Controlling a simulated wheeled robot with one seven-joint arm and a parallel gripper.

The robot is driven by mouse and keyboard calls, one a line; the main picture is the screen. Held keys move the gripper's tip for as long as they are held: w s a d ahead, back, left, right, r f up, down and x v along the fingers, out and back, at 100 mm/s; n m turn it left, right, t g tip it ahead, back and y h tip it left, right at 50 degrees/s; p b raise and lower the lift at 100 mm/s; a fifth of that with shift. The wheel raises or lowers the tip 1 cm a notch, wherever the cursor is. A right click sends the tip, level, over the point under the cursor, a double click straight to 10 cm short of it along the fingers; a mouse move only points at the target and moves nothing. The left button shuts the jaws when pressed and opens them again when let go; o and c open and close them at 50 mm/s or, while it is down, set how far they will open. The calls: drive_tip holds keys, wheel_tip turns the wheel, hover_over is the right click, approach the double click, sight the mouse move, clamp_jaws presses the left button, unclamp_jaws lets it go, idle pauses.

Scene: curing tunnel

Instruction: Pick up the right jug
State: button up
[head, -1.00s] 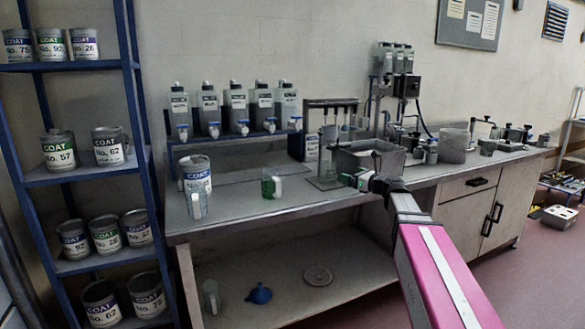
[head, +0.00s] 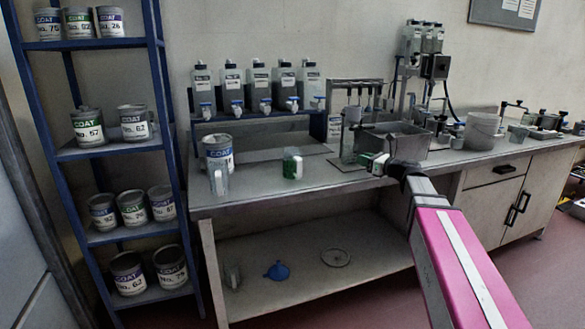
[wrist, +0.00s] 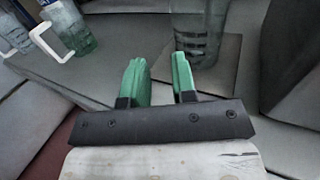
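A tall clear jug (head: 348,146) stands on the bench by the grey basin, just left of my gripper (head: 367,160). It also shows as a clear vessel (wrist: 198,30) beyond the fingers in the wrist view, where its top is cut off. My green fingers (wrist: 160,72) are apart with nothing between them. A jug with green on it and a white handle (head: 292,164) stands farther left; it shows at upper left in the wrist view (wrist: 68,28). A clear jug with a pale handle (head: 219,181) stands at far left before a COAT can.
Bottles with taps (head: 257,88) stand on a rack behind. The grey basin (head: 405,146) and a pale bucket (head: 481,131) stand to the right. The lower shelf holds a blue funnel (head: 277,270). A blue rack of COAT cans (head: 138,122) is at left. Bench between jugs is clear.

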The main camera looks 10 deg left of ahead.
sight(294, 166)
drive_tip(key=s+a+n+g+y, duration=0.1)
drive_tip(key=s+a+n+g, duration=0.1)
drive_tip(key=a, duration=0.6)
drive_tip(key=s+a+n+g, duration=0.2)
drive_tip(key=s+a+g, duration=0.3)
drive_tip(key=a, duration=0.3)
drive_tip(key=s+a+n+g+y, duration=0.1)
drive_tip(key=s+a+n+g, duration=0.2)
drive_tip(key=s+a, duration=0.3)
drive_tip(key=shift+a+f+g+y, duration=0.15)
drive_tip(key=shift+a+f+g, duration=0.05)
drive_tip(key=shift+a, duration=0.25)
drive_tip(key=shift+a+f+g+y, duration=0.15)
drive_tip(key=shift+a+f+g, duration=0.05)
drive_tip(key=shift+a, duration=0.25)
clamp_jaws()
